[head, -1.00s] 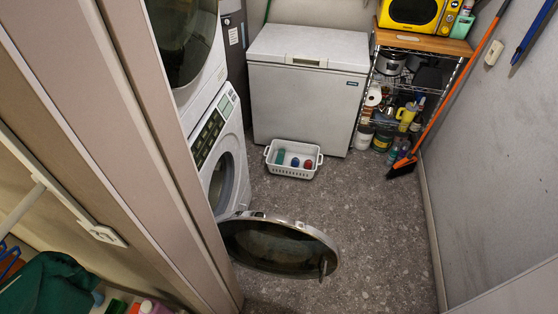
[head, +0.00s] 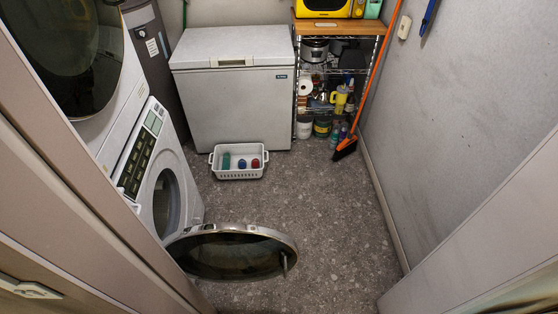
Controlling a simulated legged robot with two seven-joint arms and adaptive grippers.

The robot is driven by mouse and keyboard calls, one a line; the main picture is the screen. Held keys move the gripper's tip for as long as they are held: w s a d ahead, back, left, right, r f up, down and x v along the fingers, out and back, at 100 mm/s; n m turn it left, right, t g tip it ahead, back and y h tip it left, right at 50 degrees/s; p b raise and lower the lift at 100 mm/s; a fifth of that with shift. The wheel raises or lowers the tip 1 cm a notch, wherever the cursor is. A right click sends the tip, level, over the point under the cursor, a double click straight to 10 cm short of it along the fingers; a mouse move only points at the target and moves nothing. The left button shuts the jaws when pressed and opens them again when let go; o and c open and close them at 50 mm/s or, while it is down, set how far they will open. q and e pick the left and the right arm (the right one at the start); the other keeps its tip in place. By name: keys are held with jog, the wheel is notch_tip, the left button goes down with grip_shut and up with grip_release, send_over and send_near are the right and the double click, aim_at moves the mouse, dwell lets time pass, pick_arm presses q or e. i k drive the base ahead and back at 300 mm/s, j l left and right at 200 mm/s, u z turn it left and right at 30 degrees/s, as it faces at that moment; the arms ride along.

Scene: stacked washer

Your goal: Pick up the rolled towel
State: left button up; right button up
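The white basket (head: 238,172) sits on the floor in front of the chest freezer. In it lie three small rolled items: a green one (head: 226,161), a blue one (head: 242,164) and a red one (head: 255,163). They look like rolled towels, but they are too small to be sure. Neither of my grippers is in view.
The lower washer's round door (head: 232,252) hangs open over the floor, between me and the basket. The stacked washer (head: 150,170) is on the left, the white freezer (head: 232,100) behind, a shelf rack (head: 322,95) and orange broom (head: 345,148) at right. Floor right of the door is clear.

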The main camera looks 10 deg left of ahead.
aim_at(227, 156)
jog(key=z, duration=0.5)
jog(key=i+z, duration=0.1)
jog(key=z, duration=0.9)
jog(key=i+z, duration=0.15)
jog(key=z, duration=0.8)
jog(key=j+z, duration=0.1)
jog(key=z, duration=0.4)
jog(key=i+j+z, duration=0.1)
jog(key=z, duration=0.4)
jog(key=j+u, duration=0.15)
jog(key=j, duration=0.45)
jog(key=i+j+u, duration=0.15)
jog(key=j, duration=0.45)
jog(key=k+j+u, duration=0.1)
jog(key=j+u, duration=0.3)
jog(key=j, duration=0.25)
jog(key=j+u, duration=0.4)
jog(key=j, duration=0.25)
jog(key=j+u, duration=0.45)
jog(key=j, duration=0.25)
jog(key=i+j+u, duration=0.2)
jog(key=j+u, duration=0.2)
jog(key=j, duration=0.2)
